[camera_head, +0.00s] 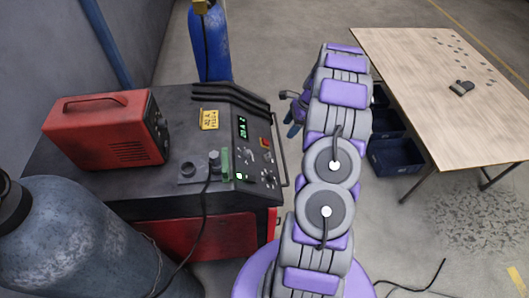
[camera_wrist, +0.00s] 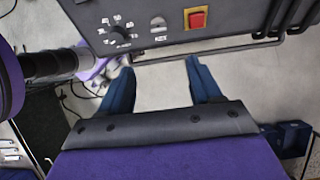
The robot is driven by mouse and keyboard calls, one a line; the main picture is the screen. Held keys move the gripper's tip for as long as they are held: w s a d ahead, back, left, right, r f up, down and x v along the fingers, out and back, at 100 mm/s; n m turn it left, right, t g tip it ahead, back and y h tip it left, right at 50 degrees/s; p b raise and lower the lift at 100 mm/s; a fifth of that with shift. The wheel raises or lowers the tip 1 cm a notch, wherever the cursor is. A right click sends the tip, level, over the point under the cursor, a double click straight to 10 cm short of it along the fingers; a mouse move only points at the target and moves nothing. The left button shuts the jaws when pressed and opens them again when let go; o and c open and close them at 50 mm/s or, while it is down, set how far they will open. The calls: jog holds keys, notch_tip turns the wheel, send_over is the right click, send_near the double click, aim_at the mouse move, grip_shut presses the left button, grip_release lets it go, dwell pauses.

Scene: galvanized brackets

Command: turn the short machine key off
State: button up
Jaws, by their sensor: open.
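The dark machine (camera_head: 190,125) stands left of my arm in the head view, with its control panel facing right. In the wrist view the panel (camera_wrist: 230,40) crosses the top. It carries a black rotary knob (camera_wrist: 120,36), a small silver switch-like part (camera_wrist: 158,24) that may be the short key, and a red square button (camera_wrist: 197,18). The key's exact shape and turn are too small to tell. My gripper (camera_wrist: 160,82) is open and empty, its blue fingers apart below the panel and touching nothing visible. In the head view my gripper (camera_head: 292,118) is partly hidden behind my arm.
A metal rail (camera_wrist: 210,50) runs along the panel's front edge. A red unit (camera_head: 105,130) sits on the machine, with gas cylinders (camera_head: 85,235) (camera_head: 210,45) around it. A wooden table (camera_head: 440,80) with small parts stands right, dark blue crates (camera_head: 395,155) beneath it.

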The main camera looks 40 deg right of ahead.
notch_tip(320, 180, down, 3)
jog(key=p, duration=0.2)
send_over(270, 154)
jog(key=s+d, duration=0.1)
jog(key=s, duration=0.1)
notch_tip(270, 154, down, 7)
jog(key=f, duration=0.2)
jog(key=w+f, duration=0.1)
jog(key=f, duration=0.2)
jog(key=shift+w+d+f, duration=0.3)
jog(key=shift+w+d, duration=0.05)
jog(key=shift+d, duration=0.05)
jog(key=shift+a+f, duration=0.15)
jog(key=shift+f, duration=0.05)
jog(key=shift+w+a, duration=0.1)
jog(key=shift+a, duration=1.05)
jog(key=shift+d+f, duration=0.1)
jog(key=shift+d, duration=0.85)
jog(key=c, duration=0.7)
jog(key=shift+a, duration=0.4)
jog(key=c, duration=0.3)
jog(key=shift+c, duration=0.2)
